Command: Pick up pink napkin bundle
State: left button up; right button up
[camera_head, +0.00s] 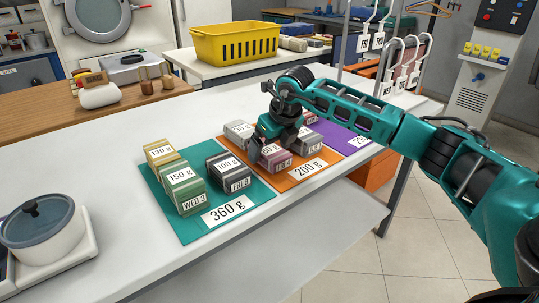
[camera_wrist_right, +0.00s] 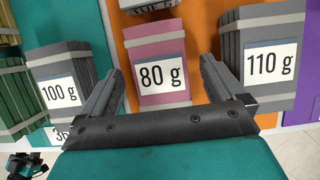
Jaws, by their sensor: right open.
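The pink napkin bundle (camera_wrist_right: 150,47), labelled 80 g, shows upright in the right wrist view, between my gripper's two fingers. In the head view the pink bundle (camera_head: 283,166) stands on the orange mat (camera_head: 287,184), partly hidden by my right gripper (camera_head: 268,145). My right gripper (camera_wrist_right: 162,72) is open, its fingers on either side of the bundle in the picture; I cannot tell whether they touch it.
A grey 110 g bundle (camera_wrist_right: 273,38) stands right of the pink one, and a dark grey 100 g bundle (camera_head: 228,172) stands left on the teal mat (camera_head: 173,213). A purple mat (camera_head: 335,138) lies at right. A lidded pot (camera_head: 50,232) is at front left.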

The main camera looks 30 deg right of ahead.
jog(key=shift+f, duration=0.2)
jog(key=shift+c, duration=0.4)
jog(key=c, duration=1.1)
